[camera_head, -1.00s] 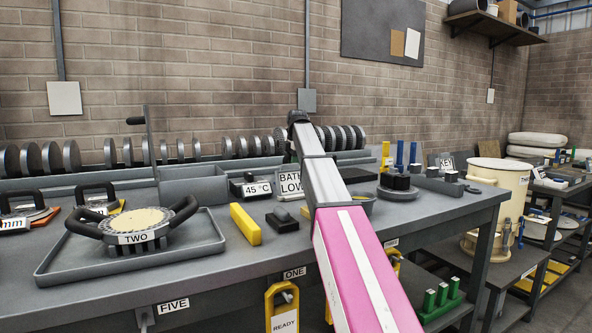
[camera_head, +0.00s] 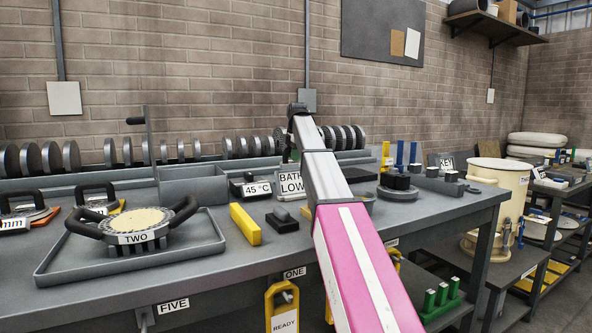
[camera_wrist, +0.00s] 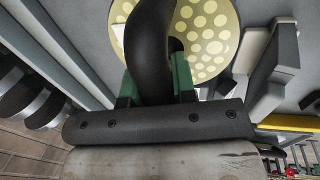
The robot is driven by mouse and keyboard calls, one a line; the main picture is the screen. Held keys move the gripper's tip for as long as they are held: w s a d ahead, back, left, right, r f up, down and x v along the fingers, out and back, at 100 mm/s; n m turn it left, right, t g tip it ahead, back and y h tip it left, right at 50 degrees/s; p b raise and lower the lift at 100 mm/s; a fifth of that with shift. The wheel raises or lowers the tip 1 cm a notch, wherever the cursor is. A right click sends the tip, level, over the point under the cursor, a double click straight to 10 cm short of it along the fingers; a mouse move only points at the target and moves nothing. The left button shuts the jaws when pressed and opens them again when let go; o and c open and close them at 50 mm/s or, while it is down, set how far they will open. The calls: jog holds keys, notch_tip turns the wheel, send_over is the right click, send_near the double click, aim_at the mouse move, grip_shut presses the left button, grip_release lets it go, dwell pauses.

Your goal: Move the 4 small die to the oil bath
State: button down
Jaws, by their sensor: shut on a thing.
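In the wrist view my gripper (camera_wrist: 155,70) has its green fingers shut on the thick black handle (camera_wrist: 152,40) of a die. The die's face (camera_wrist: 208,38) is a pale disc with many yellowish spots, partly hidden by the handle; no size label on it is readable. A sign reading BATH LOW (camera_head: 290,184) and a 45 °C display (camera_head: 257,189) stand left of my arm. A round rim (camera_head: 367,197) shows partly behind the arm; I cannot tell if it is the oil bath.
A handled die marked TWO (camera_head: 140,231) sits in a grey tray (camera_head: 60,270) at left, with other handled dies behind it. A yellow block (camera_head: 245,224) and a dark block (camera_head: 282,222) lie on the bench. A rack of discs (camera_head: 180,150) runs along the back.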

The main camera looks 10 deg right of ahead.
jog(key=shift+r, duration=2.15)
jog(key=shift+r, duration=0.1)
